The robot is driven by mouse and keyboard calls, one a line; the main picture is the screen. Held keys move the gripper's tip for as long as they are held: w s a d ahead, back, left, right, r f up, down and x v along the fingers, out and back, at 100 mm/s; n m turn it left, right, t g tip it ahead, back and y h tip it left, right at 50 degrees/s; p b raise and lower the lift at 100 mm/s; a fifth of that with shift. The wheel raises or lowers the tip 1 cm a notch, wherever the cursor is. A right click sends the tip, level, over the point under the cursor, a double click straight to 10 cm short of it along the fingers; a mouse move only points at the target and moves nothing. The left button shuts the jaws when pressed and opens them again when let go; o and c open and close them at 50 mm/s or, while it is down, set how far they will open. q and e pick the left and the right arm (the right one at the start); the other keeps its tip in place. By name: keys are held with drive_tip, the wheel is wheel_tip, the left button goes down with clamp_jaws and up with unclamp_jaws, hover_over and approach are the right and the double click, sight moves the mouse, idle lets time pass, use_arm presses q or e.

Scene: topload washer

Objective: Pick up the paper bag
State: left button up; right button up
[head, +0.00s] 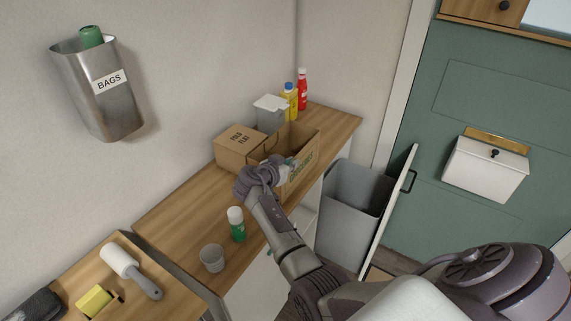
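The brown paper bag (304,155), open at the top and with green print on its front, stands upright on the wooden counter. My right gripper (288,165) is at the bag's near left side, overlapping its front and rim in the head view. Its fingers are small and partly hidden by my wrist. I cannot tell whether they are open or closed, or whether they touch the bag. My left gripper is not in view.
A cardboard box (238,148) and a grey lidded container (270,113) stand beside the bag. A yellow bottle (290,102) and a red bottle (303,90) stand behind it. A green spray can (236,224) and a cup (212,258) are nearer. A grey bin (349,205) is below right.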

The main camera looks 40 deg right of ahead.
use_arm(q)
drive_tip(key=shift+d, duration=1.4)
